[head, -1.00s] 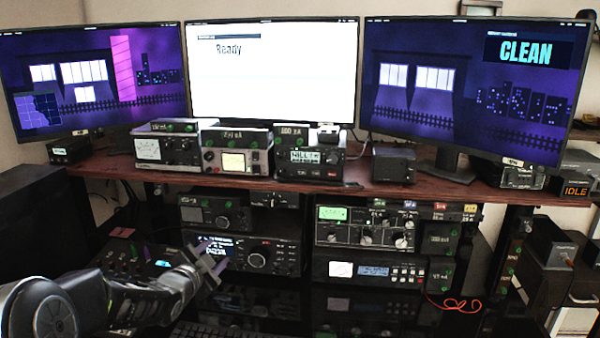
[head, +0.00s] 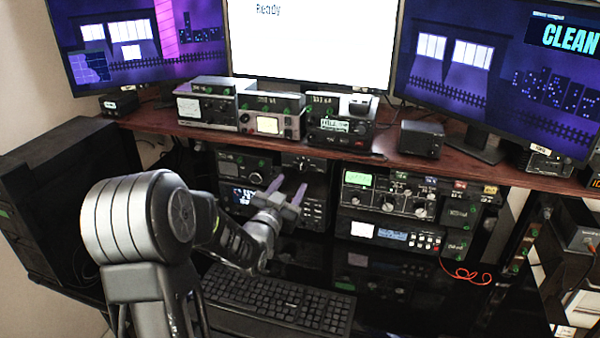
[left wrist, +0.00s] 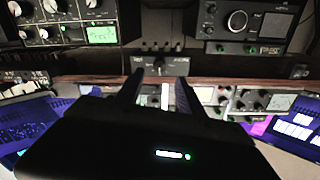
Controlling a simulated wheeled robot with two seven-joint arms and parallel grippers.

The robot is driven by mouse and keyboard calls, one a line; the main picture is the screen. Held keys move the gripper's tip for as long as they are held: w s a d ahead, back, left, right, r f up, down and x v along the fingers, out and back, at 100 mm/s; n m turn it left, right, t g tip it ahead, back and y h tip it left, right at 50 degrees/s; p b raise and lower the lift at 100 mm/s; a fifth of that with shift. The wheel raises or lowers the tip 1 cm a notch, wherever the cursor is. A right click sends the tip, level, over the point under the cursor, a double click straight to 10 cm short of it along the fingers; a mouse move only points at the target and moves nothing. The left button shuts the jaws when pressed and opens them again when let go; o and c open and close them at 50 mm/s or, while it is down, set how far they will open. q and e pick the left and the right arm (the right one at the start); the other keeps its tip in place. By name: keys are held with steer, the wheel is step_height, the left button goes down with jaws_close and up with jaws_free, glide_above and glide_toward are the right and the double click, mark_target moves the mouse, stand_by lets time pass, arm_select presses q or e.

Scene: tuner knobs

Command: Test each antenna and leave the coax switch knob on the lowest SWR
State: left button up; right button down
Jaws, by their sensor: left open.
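A small dark box with a central knob, which looks like the coax switch (head: 308,162), sits under the shelf. Its knob (left wrist: 158,66) shows in the left wrist view, between and beyond my fingers. The knob's setting is too small to read. My left gripper (head: 287,188) is open and empty, its fingers pointing up toward the box from just below. In the left wrist view the gripper (left wrist: 157,88) is apart from the knob, as far as I can tell. Meters stand on the shelf: a white-faced one (head: 190,108) and a cream-faced one (head: 267,124). Their needles are unreadable. My right gripper is out of view.
The wooden shelf (head: 380,157) overhangs the radios. A tuner with a green display (head: 357,180) and several knobs stands right of the gripper. A keyboard (head: 275,303) lies below the arm. The middle monitor (head: 310,45) reads Ready; the right one (head: 500,60) reads CLEAN.

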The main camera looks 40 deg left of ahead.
mark_target(301, 170)
arm_select(q)
steer(key=p+x, duration=0.1)
steer(key=x, duration=0.6)
steer(key=shift+p, duration=0.4)
steer(key=shift+c, duration=0.2)
jaws_close()
